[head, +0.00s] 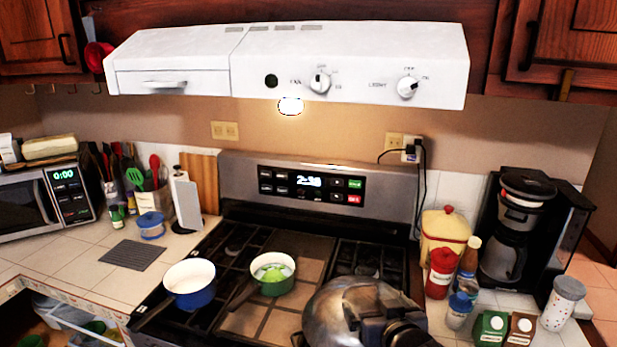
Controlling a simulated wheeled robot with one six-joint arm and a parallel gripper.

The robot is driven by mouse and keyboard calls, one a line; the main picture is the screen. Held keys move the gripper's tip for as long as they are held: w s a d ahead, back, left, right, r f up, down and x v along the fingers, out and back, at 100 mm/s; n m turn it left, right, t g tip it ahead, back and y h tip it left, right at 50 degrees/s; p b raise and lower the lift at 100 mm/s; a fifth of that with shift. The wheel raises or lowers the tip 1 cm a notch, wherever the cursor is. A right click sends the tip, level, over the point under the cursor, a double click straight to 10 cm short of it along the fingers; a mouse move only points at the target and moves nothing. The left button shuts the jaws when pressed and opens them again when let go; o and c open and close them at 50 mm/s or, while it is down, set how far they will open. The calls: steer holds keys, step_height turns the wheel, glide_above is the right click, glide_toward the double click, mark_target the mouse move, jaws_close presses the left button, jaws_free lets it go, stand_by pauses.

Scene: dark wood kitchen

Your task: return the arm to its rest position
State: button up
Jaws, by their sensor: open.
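I cannot make out my gripper's fingers in the head view. A large rounded steel-grey shape with black parts fills the bottom middle, in front of the stove's right burners. I cannot tell whether it is part of my arm. It hides the front right of the stove (246,325). No jaws show around any object.
A microwave (42,203) stands left. Jars, bottles and a coffee maker (515,240) crowd the right counter.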

mark_target(362, 287)
steer(key=x, duration=1)
steer(key=shift+w+f, duration=0.15)
steer(key=shift+w, duration=0.2)
steer(key=shift+w+f, duration=0.25)
steer(key=shift+f, duration=0.15)
steer(key=shift+r, duration=0.15)
